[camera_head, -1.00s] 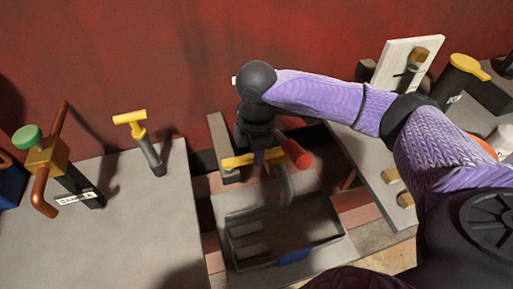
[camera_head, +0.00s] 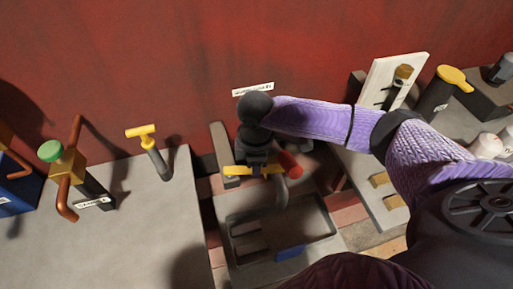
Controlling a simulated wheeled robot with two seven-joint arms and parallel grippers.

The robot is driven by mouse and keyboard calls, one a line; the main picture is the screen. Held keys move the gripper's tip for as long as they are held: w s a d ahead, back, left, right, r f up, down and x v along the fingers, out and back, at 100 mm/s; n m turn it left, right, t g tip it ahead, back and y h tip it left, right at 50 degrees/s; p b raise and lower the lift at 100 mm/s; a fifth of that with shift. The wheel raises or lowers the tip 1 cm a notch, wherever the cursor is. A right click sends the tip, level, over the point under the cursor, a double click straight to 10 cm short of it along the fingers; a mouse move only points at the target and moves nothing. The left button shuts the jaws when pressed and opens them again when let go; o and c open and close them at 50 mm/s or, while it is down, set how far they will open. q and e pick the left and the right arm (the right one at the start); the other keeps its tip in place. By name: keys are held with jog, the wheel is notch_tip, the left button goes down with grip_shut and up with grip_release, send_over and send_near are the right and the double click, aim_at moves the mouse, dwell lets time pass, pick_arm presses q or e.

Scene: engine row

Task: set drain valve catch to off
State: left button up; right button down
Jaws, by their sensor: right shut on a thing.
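My right gripper (camera_head: 258,163) points down at the valve over the sunken basin, seen from above, its fingers mostly hidden by the wrist. It is shut at a yellow bar (camera_head: 237,171), which shows on both sides of it; this looks like the catch, though the exact contact is hidden. A red cylindrical handle (camera_head: 289,164) sticks out just right of the gripper. A grey curved spout (camera_head: 282,189) bends down toward the basin (camera_head: 322,236). My left gripper is out of view.
A yellow T-handle (camera_head: 141,131) and a green-knobbed copper pipe valve (camera_head: 50,151) stand on the left grey bench. A white board (camera_head: 379,90) and yellow-capped post (camera_head: 453,76) stand at right. The red wall (camera_head: 180,50) is close behind; a white label (camera_head: 252,89) is on it.

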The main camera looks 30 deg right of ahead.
jog(key=shift+s+r, duration=0.1)
jog(key=shift+r, duration=0.05)
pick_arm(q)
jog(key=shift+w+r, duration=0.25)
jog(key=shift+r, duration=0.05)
pick_arm(e)
jog(key=c, duration=0.6)
grip_release()
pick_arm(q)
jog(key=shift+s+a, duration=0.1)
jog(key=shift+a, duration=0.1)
pick_arm(e)
jog(key=shift+o, duration=0.6)
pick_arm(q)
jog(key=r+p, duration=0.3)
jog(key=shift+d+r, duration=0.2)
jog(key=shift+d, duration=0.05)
pick_arm(e)
notch_tip(320, 180, up, 10)
jog(key=shift+f, duration=0.2)
